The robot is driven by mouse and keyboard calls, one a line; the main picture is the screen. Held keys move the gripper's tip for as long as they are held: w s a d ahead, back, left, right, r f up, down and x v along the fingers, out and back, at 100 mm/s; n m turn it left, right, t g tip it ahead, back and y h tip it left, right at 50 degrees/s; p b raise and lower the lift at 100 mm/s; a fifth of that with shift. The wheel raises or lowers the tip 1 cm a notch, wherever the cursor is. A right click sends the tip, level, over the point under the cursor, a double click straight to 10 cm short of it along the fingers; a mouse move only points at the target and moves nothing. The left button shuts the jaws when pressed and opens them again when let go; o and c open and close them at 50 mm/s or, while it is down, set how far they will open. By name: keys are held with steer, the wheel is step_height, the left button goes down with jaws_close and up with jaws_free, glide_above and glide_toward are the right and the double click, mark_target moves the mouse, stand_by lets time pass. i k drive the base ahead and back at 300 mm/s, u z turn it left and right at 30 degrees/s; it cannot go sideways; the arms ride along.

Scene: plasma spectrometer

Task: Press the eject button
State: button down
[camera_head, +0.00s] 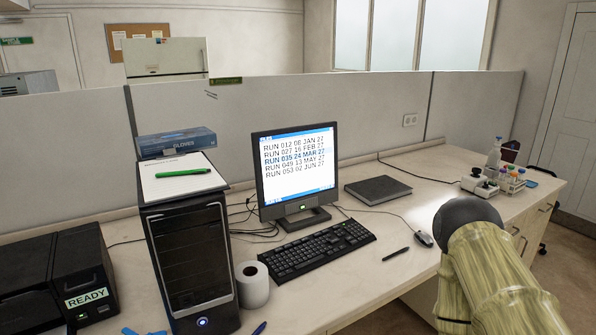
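No button marked eject can be made out. A black boxy device (80,258) with a green-lit "READY" label (87,297) stands at the left edge of the desk, partly cut off by the frame. A black computer tower (190,262) stands to its right, with a lit blue-white round button (202,322) low on its front. My arm shows at the lower right, over the desk's front edge, far from both. My gripper is out of view.
A monitor (297,178) listing several runs, a keyboard (318,250), a mouse (424,239) and a paper roll (252,285) stand on the desk (378,272). A clipboard with a green pen (184,172) lies on the tower. A bottle and tube rack (512,181) stand far right.

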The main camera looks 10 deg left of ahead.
mark_target(214, 228)
steer(key=z, duration=2.2)
steer(key=k, duration=1.65)
steer(key=u, duration=1.6)
